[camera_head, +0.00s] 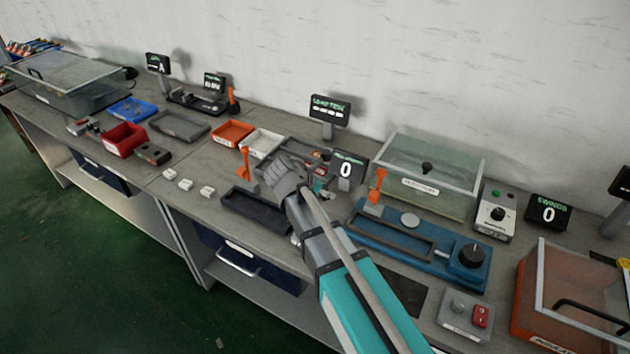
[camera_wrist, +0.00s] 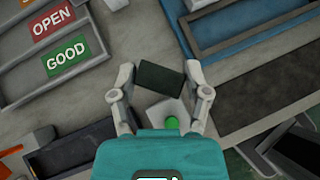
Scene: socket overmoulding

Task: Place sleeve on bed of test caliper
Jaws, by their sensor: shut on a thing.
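My gripper (camera_wrist: 160,80) is closed on a dark, blocky piece, which I take for the sleeve (camera_wrist: 160,76), in the wrist view. The piece lies crosswise between the two fingertips, above the table. In the head view my gripper (camera_head: 287,174) is over the middle of the bench, and the sleeve is hidden there. I cannot tell for sure which fixture is the test caliper; a small display reading 0 (camera_head: 347,168) stands just right of the gripper, and my gripper and arm hide what lies below.
A blue fixture (camera_head: 420,248) with a dial is to the right. A dark tray (camera_head: 256,211) lies left of my arm. A white button box (camera_wrist: 168,113) with a green button is below the gripper. OPEN and GOOD labels (camera_wrist: 66,53) show upper left. A clear-lidded box (camera_head: 428,168) stands behind.

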